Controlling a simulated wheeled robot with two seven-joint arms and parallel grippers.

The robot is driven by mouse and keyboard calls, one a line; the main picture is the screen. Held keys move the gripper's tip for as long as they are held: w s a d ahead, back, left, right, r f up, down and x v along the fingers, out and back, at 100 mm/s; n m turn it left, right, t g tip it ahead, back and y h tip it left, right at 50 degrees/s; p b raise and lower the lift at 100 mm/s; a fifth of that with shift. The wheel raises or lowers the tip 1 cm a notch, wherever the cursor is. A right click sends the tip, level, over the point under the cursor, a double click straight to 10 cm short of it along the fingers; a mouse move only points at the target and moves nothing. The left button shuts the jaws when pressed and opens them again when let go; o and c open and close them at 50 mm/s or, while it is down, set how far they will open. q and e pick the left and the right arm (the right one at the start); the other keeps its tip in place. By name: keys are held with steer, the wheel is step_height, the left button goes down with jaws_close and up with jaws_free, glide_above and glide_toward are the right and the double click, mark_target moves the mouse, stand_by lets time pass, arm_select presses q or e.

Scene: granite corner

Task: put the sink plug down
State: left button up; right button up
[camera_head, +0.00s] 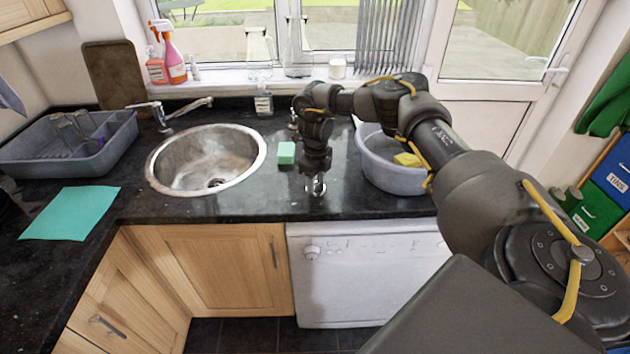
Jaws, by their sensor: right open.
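My right gripper (316,183) points down over the dark granite counter (250,207), to the right of the sink, and is open. A small, shiny silver piece shows at its fingertips, close to the counter surface. It looks like the sink plug (317,189), but it is too small and too covered by the fingers to tell its shape or whether it touches them. The round metal sink (180,178) is to the left, with its dark drain showing at the bottom. My left gripper is not in view.
A green sponge (287,152) lies left of my right gripper. A grey-blue basin (388,181) with a yellow item (407,160) stands to its right. The counter's front edge is close. A dish rack (85,160) and teal cloth (70,213) are at left.

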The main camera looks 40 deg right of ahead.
mark_target(316, 182)
steer(key=shift+r, duration=0.15)
step_height(316, 182, up, 7)
steer(key=shift+b, duration=1.2)
step_height(316, 182, up, 5)
steer(key=shift+r+p, duration=0.1)
steer(key=shift+p, duration=0.2)
